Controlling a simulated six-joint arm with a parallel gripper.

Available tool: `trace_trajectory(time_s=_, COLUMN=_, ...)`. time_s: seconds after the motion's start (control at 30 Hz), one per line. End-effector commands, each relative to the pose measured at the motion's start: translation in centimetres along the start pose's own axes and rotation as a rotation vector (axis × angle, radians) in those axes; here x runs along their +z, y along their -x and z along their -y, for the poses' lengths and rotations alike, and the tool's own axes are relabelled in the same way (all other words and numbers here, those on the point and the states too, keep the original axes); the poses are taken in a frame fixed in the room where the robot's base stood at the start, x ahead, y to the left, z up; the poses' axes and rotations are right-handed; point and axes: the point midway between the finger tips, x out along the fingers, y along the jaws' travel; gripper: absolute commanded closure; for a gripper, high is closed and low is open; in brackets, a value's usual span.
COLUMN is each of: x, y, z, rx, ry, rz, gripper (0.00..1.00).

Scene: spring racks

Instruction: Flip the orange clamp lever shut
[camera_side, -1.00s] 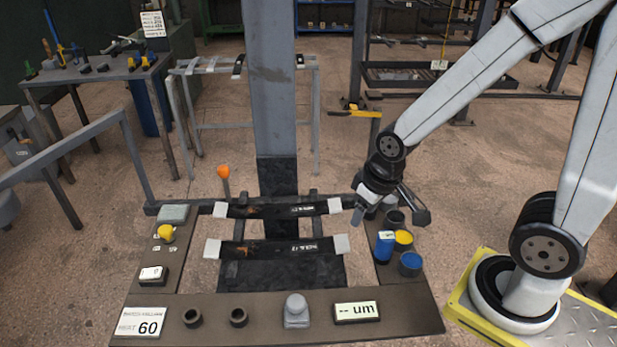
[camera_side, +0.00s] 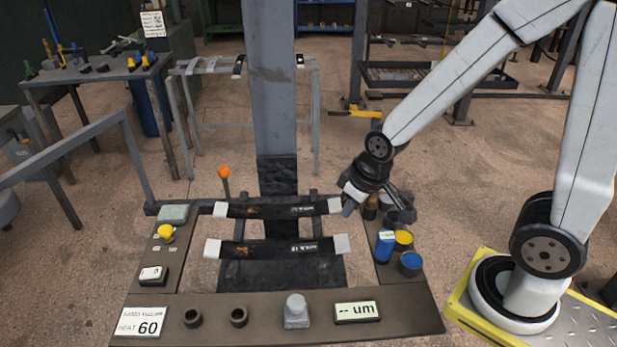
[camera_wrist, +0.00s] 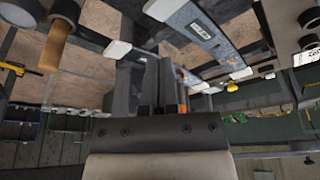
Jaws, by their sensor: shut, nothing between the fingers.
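The orange-tipped clamp lever (camera_side: 224,173) stands up on a dark stem at the left back of the rack, left of the grey post. My gripper (camera_side: 348,209) is at the right end of the rear dark bar (camera_side: 280,210), close to its white end block (camera_side: 334,206); I cannot tell if it touches. The gripper is shut and empty, well to the right of the lever. In the wrist view the gripper fingers (camera_wrist: 150,85) point away together, with a small patch of orange just right of them that I cannot identify surely.
The grey post (camera_side: 273,90) rises between lever and gripper. A second dark bar (camera_side: 278,248) lies in front. Dark cups, a blue box (camera_side: 385,244) and round yellow and blue pots stand at the right. A display (camera_side: 357,311) and a grey knob (camera_side: 296,310) sit on the front panel.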

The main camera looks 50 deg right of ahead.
Motion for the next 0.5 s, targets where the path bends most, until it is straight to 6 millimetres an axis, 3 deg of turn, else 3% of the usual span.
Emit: trace_trajectory(time_s=0.5, x=-11.3, y=-4.0, z=4.0, rx=0.063, ry=0.42, rz=-0.342, gripper=1.0)
